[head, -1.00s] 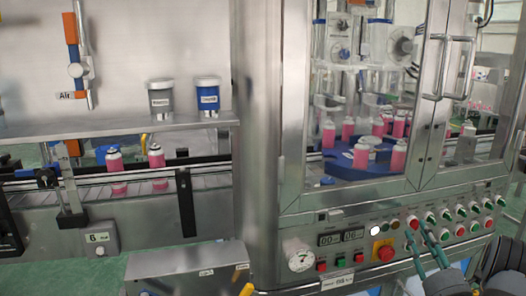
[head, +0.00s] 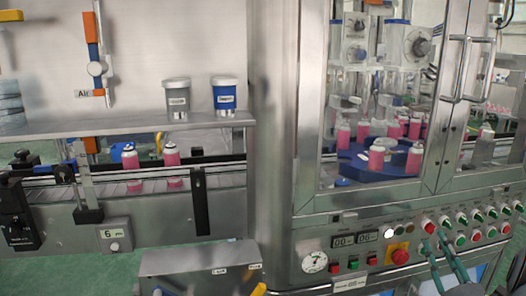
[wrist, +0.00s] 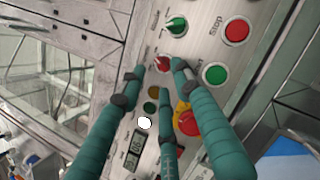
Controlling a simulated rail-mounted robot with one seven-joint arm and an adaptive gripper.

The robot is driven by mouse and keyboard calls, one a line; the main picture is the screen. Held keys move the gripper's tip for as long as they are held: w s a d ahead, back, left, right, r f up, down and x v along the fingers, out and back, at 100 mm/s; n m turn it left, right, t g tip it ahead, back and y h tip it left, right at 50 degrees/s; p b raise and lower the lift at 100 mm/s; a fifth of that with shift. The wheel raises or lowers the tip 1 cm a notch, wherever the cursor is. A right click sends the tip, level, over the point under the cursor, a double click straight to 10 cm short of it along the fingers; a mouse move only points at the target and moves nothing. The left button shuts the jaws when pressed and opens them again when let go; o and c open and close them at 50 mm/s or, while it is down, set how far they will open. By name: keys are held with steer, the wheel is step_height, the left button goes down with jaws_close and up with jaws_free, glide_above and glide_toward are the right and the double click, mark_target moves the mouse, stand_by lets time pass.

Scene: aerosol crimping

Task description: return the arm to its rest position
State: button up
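My gripper (head: 434,240) is at the lower right of the head view, in front of the machine's control panel (head: 372,262). Its teal fingers are spread with nothing between them, so it is open. In the wrist view my gripper (wrist: 157,72) points at the panel, with a red knob (wrist: 162,63) showing between the fingertips. The fingers look apart from the knob, but the exact gap cannot be told. A red emergency button (wrist: 188,121) shows beside the right finger. Most of my arm is outside the head view.
Steel-framed glass doors with long handles (head: 455,70) rise above the panel. A conveyor (head: 150,212) with pink cans (head: 131,170) runs at left. A grey tub (head: 177,98) and a blue tub (head: 224,95) stand on a shelf. A steel box (head: 195,268) juts out below.

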steer(key=d+v, duration=0.1)
steer(key=v, duration=0.7)
steer(key=w+r+n+g+y+b, duration=0.1)
steer(key=w+r+n+y+b, duration=0.2)
steer(key=w+n+y, duration=0.5)
steer(key=w+n+b, duration=0.1)
steer(key=w+n, duration=0.2)
steer(key=n, duration=0.6)
steer(key=shift+d+r+n+y, duration=0.3)
steer(key=shift+d+y, duration=0.1)
steer(key=shift+w+f, duration=0.1)
